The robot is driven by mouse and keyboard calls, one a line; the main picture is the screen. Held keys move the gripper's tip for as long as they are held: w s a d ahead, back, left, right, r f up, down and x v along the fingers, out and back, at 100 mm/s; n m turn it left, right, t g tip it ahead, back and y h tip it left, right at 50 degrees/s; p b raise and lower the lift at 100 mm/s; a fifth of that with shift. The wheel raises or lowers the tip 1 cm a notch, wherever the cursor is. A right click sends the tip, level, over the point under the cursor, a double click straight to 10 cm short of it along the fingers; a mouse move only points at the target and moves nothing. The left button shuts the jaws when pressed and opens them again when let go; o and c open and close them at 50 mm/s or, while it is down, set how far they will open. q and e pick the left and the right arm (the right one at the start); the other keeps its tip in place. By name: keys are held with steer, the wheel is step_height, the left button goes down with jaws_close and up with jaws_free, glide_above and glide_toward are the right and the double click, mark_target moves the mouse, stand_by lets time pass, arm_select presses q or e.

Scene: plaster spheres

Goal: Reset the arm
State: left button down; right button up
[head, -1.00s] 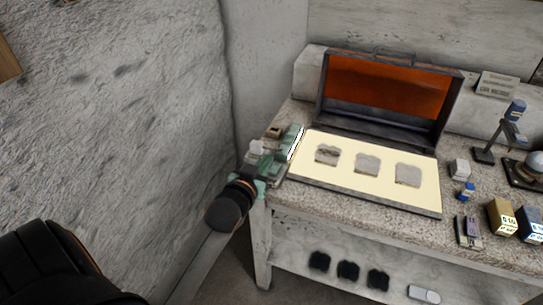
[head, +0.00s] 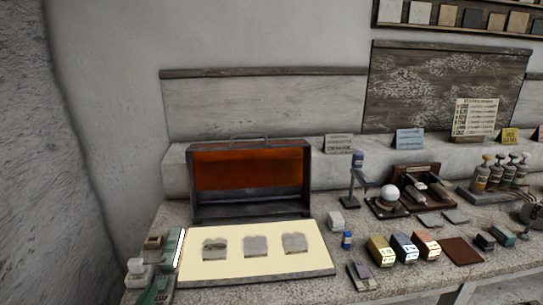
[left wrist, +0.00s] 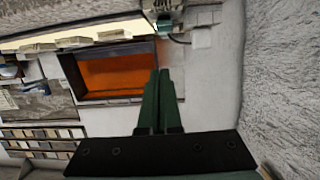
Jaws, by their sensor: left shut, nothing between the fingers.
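My left gripper (head: 155,290) shows as a green shape at the bottom left of the head view, beside the front left corner of the lit panel. In the left wrist view its two green fingers (left wrist: 158,100) are together with nothing between them. My right gripper is in neither view. The open case (head: 250,180) with an orange inside stands behind the lit panel (head: 205,268), and it also shows in the left wrist view (left wrist: 112,70).
Three grey slabs lie on the lit panel. A green device (head: 171,250) stands at its left. A wall rises at the left.

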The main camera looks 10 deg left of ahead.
arm_select(q)
steer(key=s+d+f+m+g+h, duration=0.2)
steer(key=s+d+f, duration=0.5)
steer(key=s+f, duration=0.2)
steer(key=s+d+f+m+g+h+p, duration=0.1)
steer(key=s+d+f+m+g+h, duration=0.1)
steer(key=s+d+f, duration=0.5)
step_height(320, 180, down, 5)
steer(key=shift+s+d+f+g+h, duration=0.1)
steer(key=shift+s+d+g+h, duration=0.2)
steer(key=shift+s+g+h, duration=0.55)
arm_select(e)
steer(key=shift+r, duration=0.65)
arm_select(q)
steer(key=shift+s+t, duration=0.1)
steer(key=shift+t, duration=0.15)
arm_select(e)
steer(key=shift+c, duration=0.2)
